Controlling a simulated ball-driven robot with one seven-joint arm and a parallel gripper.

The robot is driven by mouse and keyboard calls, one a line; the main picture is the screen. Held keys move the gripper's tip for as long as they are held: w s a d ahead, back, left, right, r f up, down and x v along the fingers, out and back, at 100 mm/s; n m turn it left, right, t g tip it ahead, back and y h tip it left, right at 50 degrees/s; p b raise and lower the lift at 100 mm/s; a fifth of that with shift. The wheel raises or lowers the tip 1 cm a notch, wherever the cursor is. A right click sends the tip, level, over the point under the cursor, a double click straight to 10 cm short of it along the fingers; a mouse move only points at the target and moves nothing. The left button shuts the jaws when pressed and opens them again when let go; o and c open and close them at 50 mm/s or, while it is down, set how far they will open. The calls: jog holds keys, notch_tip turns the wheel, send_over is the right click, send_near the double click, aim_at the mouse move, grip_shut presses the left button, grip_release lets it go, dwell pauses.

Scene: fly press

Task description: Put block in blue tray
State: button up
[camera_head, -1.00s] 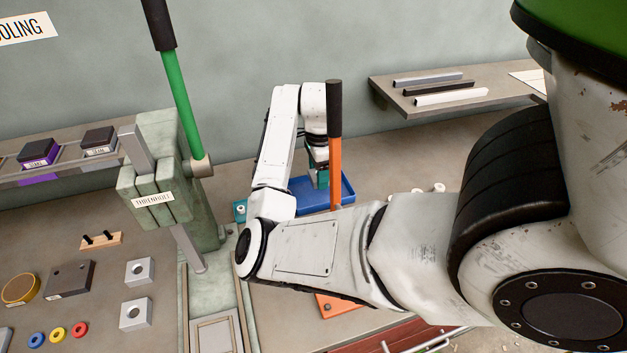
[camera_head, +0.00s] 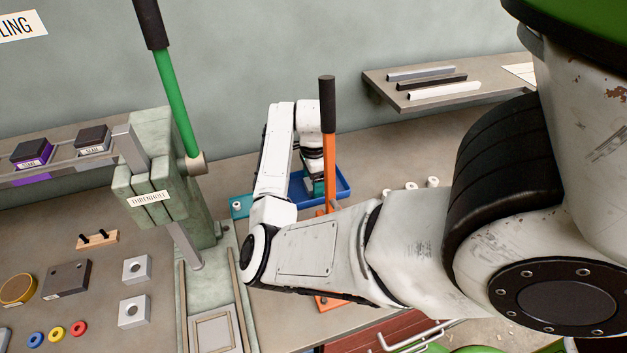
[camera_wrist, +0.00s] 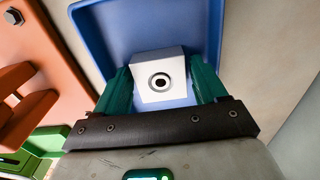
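My gripper (camera_wrist: 160,88) has two teal fingers, one on each side of a white block (camera_wrist: 157,65) with a dark round hole. The fingers appear to touch the block's sides, so it looks shut on it. The blue tray (camera_wrist: 92,30) lies behind and around the block in the wrist view. In the head view my gripper (camera_head: 315,188) reaches down into the blue tray (camera_head: 343,187) behind the orange lever; the block is hidden there. Whether the block touches the tray floor cannot be told.
An orange lever (camera_head: 328,150) with a black grip stands close in front of the tray. A green press (camera_head: 160,190) with a green lever is to the left. White rings (camera_head: 411,186) lie right of the tray. A shelf with bars (camera_head: 430,85) is at back right.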

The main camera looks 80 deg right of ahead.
jog(key=shift+o, duration=0.9)
notch_tip(320, 180, up, 12)
jog(key=shift+r, duration=0.2)
jog(key=shift+f+b, duration=0.1)
jog(key=shift+b, duration=0.2)
